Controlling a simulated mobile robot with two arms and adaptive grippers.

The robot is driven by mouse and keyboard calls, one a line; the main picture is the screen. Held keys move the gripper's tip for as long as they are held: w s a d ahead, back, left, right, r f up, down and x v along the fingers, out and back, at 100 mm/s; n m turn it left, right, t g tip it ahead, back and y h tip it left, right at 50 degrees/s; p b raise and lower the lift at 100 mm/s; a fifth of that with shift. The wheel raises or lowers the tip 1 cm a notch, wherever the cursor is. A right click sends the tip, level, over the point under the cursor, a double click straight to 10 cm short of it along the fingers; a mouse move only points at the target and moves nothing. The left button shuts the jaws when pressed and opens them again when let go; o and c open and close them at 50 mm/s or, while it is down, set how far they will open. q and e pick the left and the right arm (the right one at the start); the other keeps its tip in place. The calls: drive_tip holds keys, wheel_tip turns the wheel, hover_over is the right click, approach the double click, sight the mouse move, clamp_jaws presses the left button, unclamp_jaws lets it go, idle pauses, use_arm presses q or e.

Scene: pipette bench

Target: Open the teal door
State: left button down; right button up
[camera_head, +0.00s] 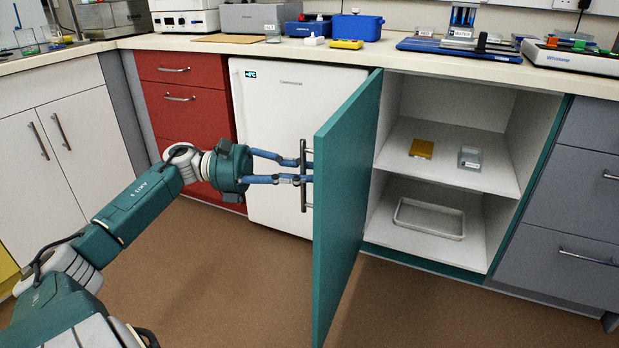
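The teal door (345,200) stands swung out from its cabinet, roughly edge-on to me, with the cabinet interior showing to its right. A dark bar handle (305,196) is on the door's left-facing outer side. My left gripper (303,170) reaches in from the left with its blue fingers at the handle. The fingers lie close around the bar, one higher and one lower; whether they clamp it is hard to tell. My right gripper is not in view.
A white fridge (280,110) stands behind my gripper. The worktop (400,62) above holds lab equipment. The brown floor (420,310) in front is clear.

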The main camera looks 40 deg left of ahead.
use_arm(q)
drive_tip(key=shift+s+f, duration=0.1)
drive_tip(key=c, duration=1.8)
unclamp_jaws()
drive_tip(key=shift+o, duration=0.2)
drive_tip(key=v, duration=1.2)
